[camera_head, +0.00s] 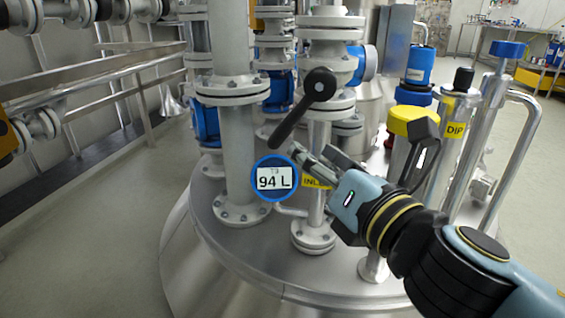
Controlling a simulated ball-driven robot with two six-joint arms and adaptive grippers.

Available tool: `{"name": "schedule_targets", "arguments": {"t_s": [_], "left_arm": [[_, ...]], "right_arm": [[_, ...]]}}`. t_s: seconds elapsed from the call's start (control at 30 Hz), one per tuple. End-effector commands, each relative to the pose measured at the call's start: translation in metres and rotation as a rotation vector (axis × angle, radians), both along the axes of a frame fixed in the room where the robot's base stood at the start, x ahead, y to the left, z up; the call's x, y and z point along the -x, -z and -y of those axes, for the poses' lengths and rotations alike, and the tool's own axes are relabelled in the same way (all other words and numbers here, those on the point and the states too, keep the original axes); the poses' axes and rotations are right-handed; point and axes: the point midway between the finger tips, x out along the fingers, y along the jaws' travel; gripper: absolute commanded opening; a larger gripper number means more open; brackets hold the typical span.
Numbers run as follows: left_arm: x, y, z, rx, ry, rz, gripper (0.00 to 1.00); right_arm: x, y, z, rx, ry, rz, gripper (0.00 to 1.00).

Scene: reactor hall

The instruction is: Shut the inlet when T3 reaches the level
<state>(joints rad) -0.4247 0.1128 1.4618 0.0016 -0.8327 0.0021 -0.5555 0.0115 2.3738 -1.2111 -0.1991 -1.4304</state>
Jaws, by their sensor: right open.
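The T3 gauge (273,178) is a round blue-rimmed display on the tank top, reading 94 L. The inlet valve's black lever (298,110) slants down and to the left from its round hub on the pale pipe. A yellow inlet label (312,182) sits below it, its right end hidden by my gripper. My right gripper (308,158) comes in from the right, open, with its fingertips just right of and below the lever's lower end. I cannot tell whether they touch the lever. My left gripper is not in view.
Flanged pipes (234,150) stand close to the left of the lever on the steel tank lid (275,250). To the right stand a yellow-capped post (412,115) and a pipe labelled DIP (453,135). Handrails (120,75) run at the left.

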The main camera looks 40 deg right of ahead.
Motion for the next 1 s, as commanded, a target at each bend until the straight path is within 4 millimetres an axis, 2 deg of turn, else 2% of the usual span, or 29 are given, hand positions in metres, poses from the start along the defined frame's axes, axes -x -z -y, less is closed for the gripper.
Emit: {"name": "schedule_targets", "arguments": {"t_s": [0.13,0.27,0.43,0.7,1.0], "left_arm": [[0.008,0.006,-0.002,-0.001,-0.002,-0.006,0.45],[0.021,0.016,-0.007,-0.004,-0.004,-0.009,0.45],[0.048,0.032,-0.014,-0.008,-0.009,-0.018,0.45],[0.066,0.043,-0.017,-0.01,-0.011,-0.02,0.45],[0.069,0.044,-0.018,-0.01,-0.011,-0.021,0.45]], "right_arm": [[-0.006,0.0,0.001,0.0,0.0,-0.001,0.45],[-0.021,-0.003,0.004,0.0,-0.001,0.003,0.45],[-0.054,-0.004,0.009,0.001,-0.002,0.003,0.45],[-0.096,0.001,0.017,0.0,0.0,-0.001,0.45],[-0.106,0.002,0.019,-0.001,-0.001,-0.003,0.45]]}}
